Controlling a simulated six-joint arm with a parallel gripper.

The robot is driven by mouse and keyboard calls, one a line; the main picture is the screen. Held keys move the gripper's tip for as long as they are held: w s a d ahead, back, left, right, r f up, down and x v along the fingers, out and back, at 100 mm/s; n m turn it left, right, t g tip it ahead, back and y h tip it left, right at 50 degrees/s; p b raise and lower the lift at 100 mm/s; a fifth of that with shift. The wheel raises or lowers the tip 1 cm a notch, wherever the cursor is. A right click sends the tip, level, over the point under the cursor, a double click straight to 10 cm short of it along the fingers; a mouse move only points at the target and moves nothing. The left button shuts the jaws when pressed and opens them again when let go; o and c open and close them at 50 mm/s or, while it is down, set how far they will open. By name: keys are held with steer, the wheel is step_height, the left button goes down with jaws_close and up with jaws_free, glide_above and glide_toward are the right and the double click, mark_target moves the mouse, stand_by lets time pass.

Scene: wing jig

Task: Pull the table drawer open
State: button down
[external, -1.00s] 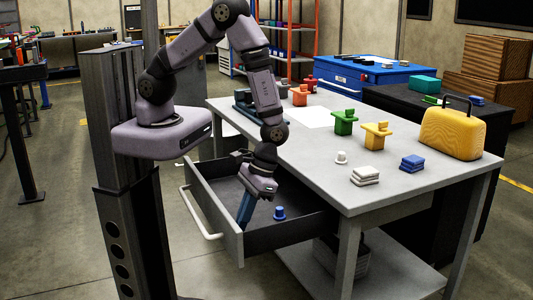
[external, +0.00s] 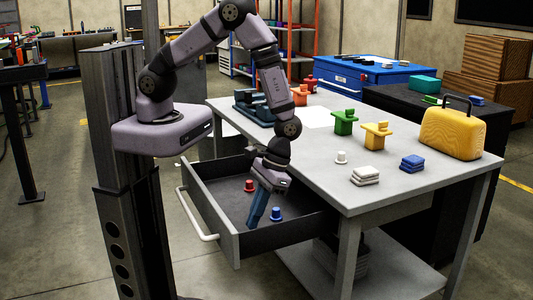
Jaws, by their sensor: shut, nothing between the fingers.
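The table drawer (external: 285,233) stands pulled out from the grey table (external: 338,185), on its left side. Its white bar handle (external: 197,216) runs along the outside of the drawer front. My gripper (external: 252,226) points down over the open drawer, its blue fingers shut and empty. It is apart from the handle, to the right of it. A red peg-like piece (external: 249,186) and a blue one (external: 276,214) sit on the drawer floor, the blue one just right of my fingers. I cannot tell whether my fingertips touch the drawer floor.
On the tabletop are a green piece (external: 344,122), a yellow piece (external: 376,135), a small white piece (external: 341,157), white stacked blocks (external: 365,176), blue blocks (external: 412,163) and a yellow case (external: 452,132). A dark blue vise-like object (external: 253,106) stands at the table's far left.

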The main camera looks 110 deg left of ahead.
steer(key=b+v, duration=0.1)
steer(key=v, duration=1.8)
steer(key=shift+s+r, duration=0.2)
steer(key=shift+d, duration=0.1)
steer(key=s+a+f+m+t+y, duration=0.1)
steer(key=s+a+f+m+y, duration=0.15)
steer(key=s+f+m, duration=0.35)
steer(key=s+r+m+p, duration=0.2)
steer(key=s+r, duration=0.1)
steer(key=s, duration=0.5)
steer(key=shift+w+d+r+m+t+y+p, duration=0.15)
steer(key=shift+d+r+t+p, duration=0.15)
steer(key=shift+r, duration=0.45)
steer(key=shift+w+d+r+m+t+y+p, duration=0.1)
steer(key=shift+w+d+r+m+t+p, duration=0.15)
steer(key=shift+r+t, duration=0.35)
steer(key=shift+w+d+r+m+t+y+p, duration=0.15)
steer(key=shift+d+r, duration=0.25)
steer(key=shift+r, duration=0.55)
